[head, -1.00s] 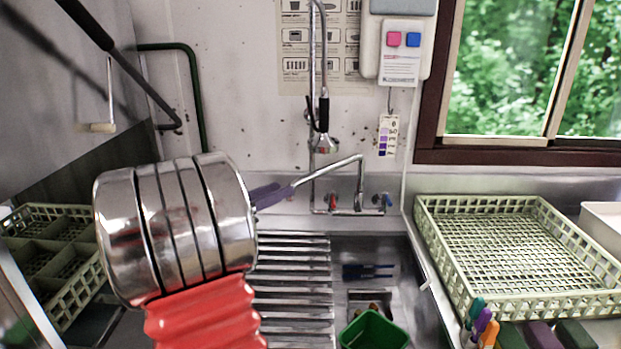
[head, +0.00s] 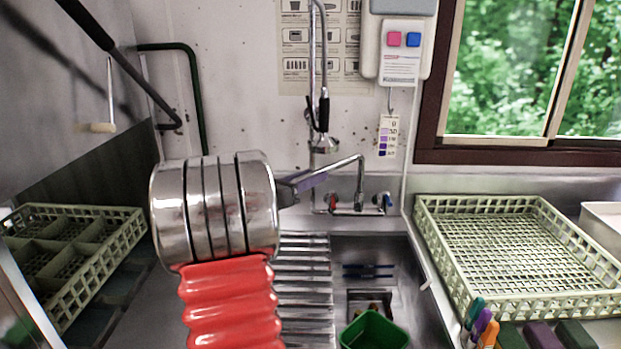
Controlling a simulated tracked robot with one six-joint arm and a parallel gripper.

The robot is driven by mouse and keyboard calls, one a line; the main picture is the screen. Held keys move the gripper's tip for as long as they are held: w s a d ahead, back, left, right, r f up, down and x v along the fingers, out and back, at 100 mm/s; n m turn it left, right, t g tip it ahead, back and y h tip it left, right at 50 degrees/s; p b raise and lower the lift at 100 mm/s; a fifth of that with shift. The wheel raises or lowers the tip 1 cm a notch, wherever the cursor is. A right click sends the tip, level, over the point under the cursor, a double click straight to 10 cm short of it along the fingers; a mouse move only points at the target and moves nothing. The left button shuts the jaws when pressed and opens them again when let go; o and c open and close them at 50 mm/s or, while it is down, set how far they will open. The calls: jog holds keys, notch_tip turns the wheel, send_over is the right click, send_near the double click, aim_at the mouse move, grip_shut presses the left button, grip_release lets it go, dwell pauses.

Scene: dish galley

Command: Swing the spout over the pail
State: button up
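The metal spout (head: 345,162) rises from the tap at the back of the sink and bends left, with its free end toward the ribbed drainboard. The green pail (head: 373,331) stands in the sink basin, lower and slightly right of the spout; its lower part is cut off by the frame. My gripper (head: 318,178), with grey and purple fingers, overlaps the spout's left end in the head view. I cannot tell whether the fingers touch it, or how far apart they are. My arm's wrist hides part of the drainboard.
Red and blue tap handles (head: 384,201) flank the spout's base. A spray hose (head: 323,110) hangs above it. A pale green dish rack (head: 520,250) sits on the right counter, with several markers (head: 482,325) at its front. Another rack (head: 75,245) stands at left.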

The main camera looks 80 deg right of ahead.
grip_shut()
dwell(0.4)
